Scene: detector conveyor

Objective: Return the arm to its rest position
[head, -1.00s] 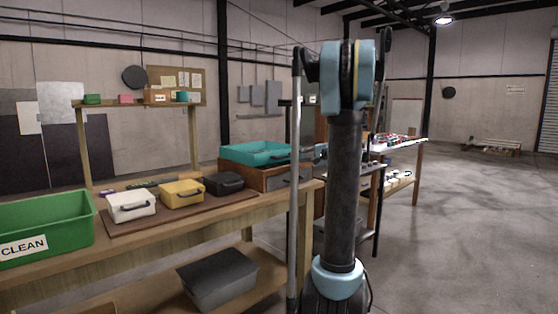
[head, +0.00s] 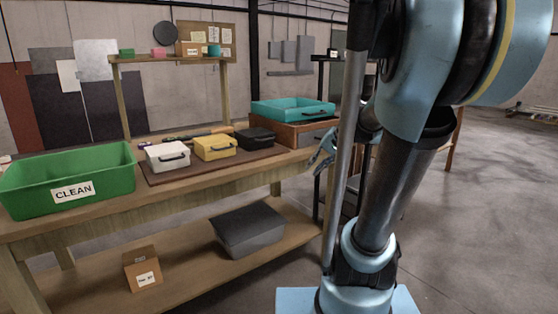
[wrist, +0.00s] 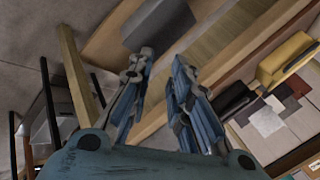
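My gripper (head: 322,150) shows in the head view beside the right end of the workbench, partly hidden behind my arm. In the wrist view (wrist: 162,92) its two fingers stand apart with nothing between them. My arm's large blue joint and dark link fill the right of the head view. The gripper is apart from the cases on the bench.
A workbench (head: 190,197) holds a green CLEAN bin (head: 110,178), white (head: 167,156), yellow (head: 214,148) and black (head: 255,138) cases, and a teal tray (head: 292,110). A grey bin (head: 248,232) and cardboard box (head: 142,270) sit below. Floor is open at right.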

